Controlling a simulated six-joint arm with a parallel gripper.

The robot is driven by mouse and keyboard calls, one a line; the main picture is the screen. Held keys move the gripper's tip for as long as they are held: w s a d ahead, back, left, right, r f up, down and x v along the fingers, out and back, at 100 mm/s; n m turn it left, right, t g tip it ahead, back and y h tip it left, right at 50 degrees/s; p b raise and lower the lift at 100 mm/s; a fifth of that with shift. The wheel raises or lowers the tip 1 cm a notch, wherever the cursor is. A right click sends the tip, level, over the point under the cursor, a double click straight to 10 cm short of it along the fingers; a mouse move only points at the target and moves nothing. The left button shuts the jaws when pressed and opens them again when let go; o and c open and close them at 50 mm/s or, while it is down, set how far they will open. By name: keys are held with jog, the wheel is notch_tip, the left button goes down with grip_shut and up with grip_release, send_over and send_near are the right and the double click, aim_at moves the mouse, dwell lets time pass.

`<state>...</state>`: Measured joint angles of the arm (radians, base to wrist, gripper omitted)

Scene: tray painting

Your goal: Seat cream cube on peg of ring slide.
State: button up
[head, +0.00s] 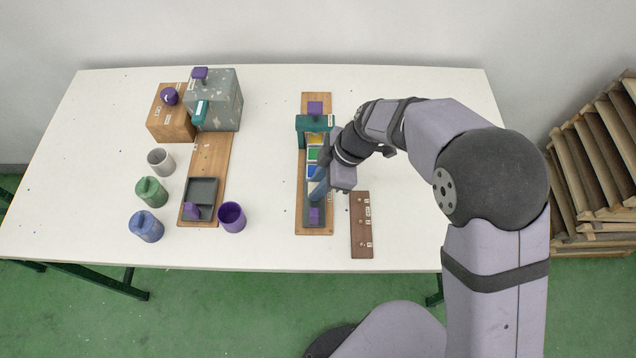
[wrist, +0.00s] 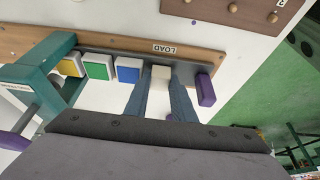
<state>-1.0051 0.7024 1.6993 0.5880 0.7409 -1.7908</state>
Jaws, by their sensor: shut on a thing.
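The cream cube (wrist: 160,76) is between my two finger tips in the wrist view, and my gripper (wrist: 158,92) is shut on it. It is over or in the dark channel (wrist: 188,72) beside the LOAD label. The blue-topped block is on its left and a purple block (wrist: 205,89) on its right, both apart from it. Whether it touches the channel floor I cannot tell. In the head view my gripper (head: 318,188) is over the near part of the channel and hides the cube. I cannot make out which part is the ring slide or its peg.
Yellow, green and blue-topped blocks (head: 312,154) line the channel below a teal arch (head: 315,123). A dark board with several knobs (head: 360,226) lies to the right. Cups, a purple-handled tray (head: 203,188) and boxes (head: 225,100) stand left. The table between is clear.

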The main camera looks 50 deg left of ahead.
dwell(0.4)
jog(key=o, duration=1.4)
jog(key=shift+o, duration=0.6)
jog(key=shift+w+a+r, duration=0.1)
jog(key=shift+r, duration=0.55)
jog(key=shift+o, duration=0.2)
jog(key=shift+r+p, duration=1.25)
jog(key=shift+r, duration=1.1)
